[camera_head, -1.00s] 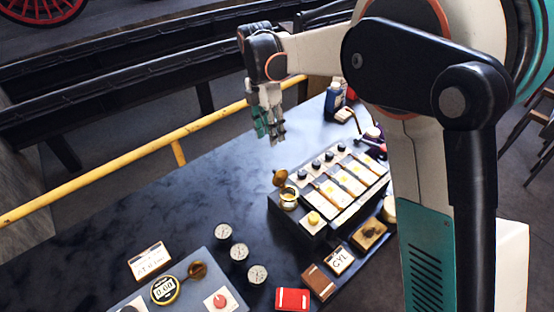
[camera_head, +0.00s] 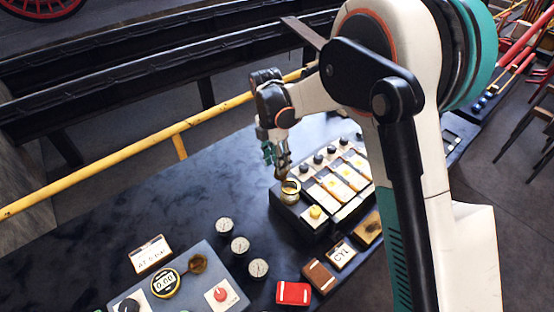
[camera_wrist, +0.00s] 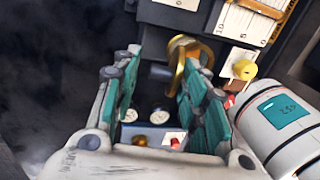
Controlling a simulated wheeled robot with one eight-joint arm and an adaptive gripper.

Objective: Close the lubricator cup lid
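The brass lubricator cup (camera_head: 291,193) stands at the near left corner of the dark lubricator block. Its brass lid is mostly hidden behind my fingers in the head view. In the wrist view the lid (camera_wrist: 179,62) stands raised, close to the right fingertip. I cannot tell whether they touch. My gripper (camera_head: 279,166) points down just behind the cup, at the lid. In the wrist view my gripper (camera_wrist: 160,62) has its fingers apart, with nothing clearly held between them.
The lubricator block carries a yellow knob (camera_head: 315,212) and several black knobs. Three gauges (camera_head: 240,244), a grey panel (camera_head: 200,262) and a red box (camera_head: 293,293) lie nearer. A yellow rail (camera_head: 130,150) runs behind the table. The table's left part is clear.

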